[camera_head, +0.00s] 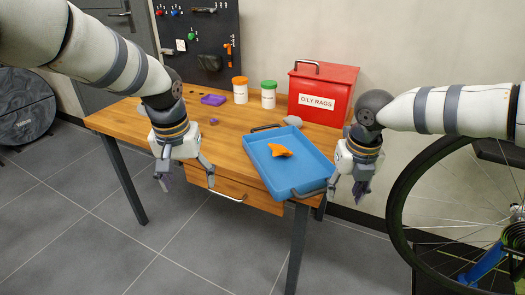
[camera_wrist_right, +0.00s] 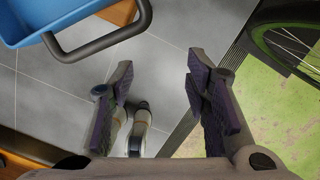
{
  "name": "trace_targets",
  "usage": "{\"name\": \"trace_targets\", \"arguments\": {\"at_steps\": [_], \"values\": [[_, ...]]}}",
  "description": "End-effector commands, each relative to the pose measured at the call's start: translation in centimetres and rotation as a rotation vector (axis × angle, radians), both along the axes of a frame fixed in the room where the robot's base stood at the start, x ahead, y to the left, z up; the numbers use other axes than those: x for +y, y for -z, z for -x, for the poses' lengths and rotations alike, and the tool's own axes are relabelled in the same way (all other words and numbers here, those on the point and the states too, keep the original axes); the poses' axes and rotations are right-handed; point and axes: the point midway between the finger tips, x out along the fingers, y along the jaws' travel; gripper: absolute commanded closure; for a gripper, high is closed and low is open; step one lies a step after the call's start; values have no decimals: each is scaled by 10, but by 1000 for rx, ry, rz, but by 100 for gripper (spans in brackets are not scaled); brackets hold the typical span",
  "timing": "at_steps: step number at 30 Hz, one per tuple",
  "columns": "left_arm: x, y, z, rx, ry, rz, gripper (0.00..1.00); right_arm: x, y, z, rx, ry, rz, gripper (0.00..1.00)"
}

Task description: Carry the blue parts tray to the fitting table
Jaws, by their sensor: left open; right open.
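The blue parts tray (camera_head: 262,162) lies on the right end of the wooden table, with an orange item (camera_head: 280,150) inside. It has a dark handle at its far end (camera_head: 265,127) and a grey handle (camera_head: 309,192) at its near end. My right gripper (camera_head: 345,195) is open and empty, just right of the near handle. In the right wrist view the tray's corner (camera_wrist_right: 50,14) and handle (camera_wrist_right: 100,43) show at the upper left, outside the open fingers (camera_wrist_right: 160,90). My left gripper (camera_head: 188,183) is open and empty at the table's front edge, left of the tray.
The wooden table (camera_head: 165,133) also holds a purple dish (camera_head: 213,99), a small purple item (camera_head: 213,121), two capped white jars (camera_head: 240,92) and a red oily-rags bin (camera_head: 322,95). A bicycle wheel (camera_head: 398,210) stands at the right. Grey floor in front is clear.

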Motion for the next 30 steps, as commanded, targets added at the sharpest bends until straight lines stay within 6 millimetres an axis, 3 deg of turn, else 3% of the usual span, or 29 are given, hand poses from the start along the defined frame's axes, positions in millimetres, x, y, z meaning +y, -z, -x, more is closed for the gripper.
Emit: {"name": "trace_targets", "arguments": {"at_steps": [7,12,21,25,30], "values": [[0,0,0,-1,0,0,30,0,-1,-1,-3,1,-1,57],[0,-1,0,-1,0,0,30,0,-1,-1,-3,1,-1,23],[0,-1,0,-1,0,0,30,0,-3,-1,-4,1,-1,23],[0,-1,0,-1,0,0,30,0,-22,0,-7,1,-2,23],[0,-1,0,-1,0,0,30,0,-69,4,-7,0,-2,23]]}}
